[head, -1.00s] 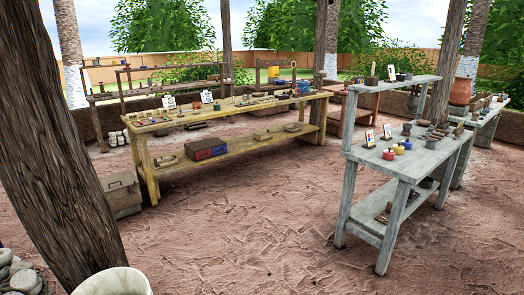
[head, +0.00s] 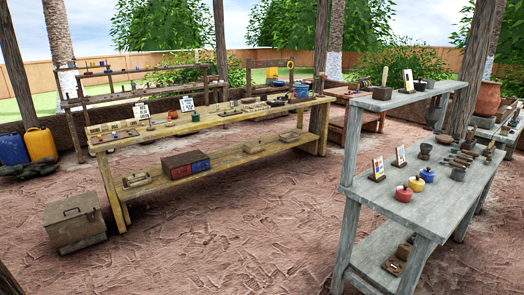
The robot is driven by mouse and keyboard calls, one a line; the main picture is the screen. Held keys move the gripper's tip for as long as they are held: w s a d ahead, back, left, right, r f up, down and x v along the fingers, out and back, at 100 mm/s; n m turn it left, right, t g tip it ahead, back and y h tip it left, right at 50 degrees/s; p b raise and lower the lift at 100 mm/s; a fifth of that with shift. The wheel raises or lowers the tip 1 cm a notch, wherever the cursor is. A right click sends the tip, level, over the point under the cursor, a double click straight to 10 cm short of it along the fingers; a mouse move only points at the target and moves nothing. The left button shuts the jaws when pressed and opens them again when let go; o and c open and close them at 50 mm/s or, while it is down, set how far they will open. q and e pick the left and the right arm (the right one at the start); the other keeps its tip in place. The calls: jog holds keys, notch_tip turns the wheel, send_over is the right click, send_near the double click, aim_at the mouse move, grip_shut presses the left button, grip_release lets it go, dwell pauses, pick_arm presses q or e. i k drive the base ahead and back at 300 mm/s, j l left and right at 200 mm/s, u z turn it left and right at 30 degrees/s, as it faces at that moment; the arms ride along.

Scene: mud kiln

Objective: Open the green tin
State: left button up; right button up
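I cannot make out a green tin in the head view. Many small items stand on the yellow wooden bench (head: 225,165) and the grey table (head: 438,200), and most are too small to tell apart. On the grey table I see small red (head: 403,193), blue (head: 416,184) and yellow (head: 427,174) pots. Neither of my grippers is in view.
A lidded chest (head: 75,222) stands on the ground by the yellow bench's left end. A blue (head: 12,149) and a yellow jerrycan (head: 40,144) are at the far left. A dark box (head: 185,163) lies on the bench's lower shelf. The middle ground is open.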

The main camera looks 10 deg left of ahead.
aim_at(195, 119)
jog(key=i+j+u, duration=0.25)
jog(key=i+u, duration=0.25)
jog(key=i, duration=0.2)
jog(key=i+u, duration=0.5)
jog(key=i, duration=0.2)
jog(key=i+l+u, duration=0.3)
jog(key=i+u, duration=0.2)
jog(key=i, duration=0.2)
jog(key=i+j+z, duration=0.25)
jog(key=i, duration=0.45)
jog(key=i+j+z, duration=0.25)
jog(key=i+j, duration=0.2)
jog(key=i, duration=0.25)
jog(key=i+j+z, duration=0.25)
jog(key=i+j, duration=0.3)
jog(key=i+j+z, duration=0.2)
jog(key=i+j, duration=0.2)
jog(key=j, duration=0.2)
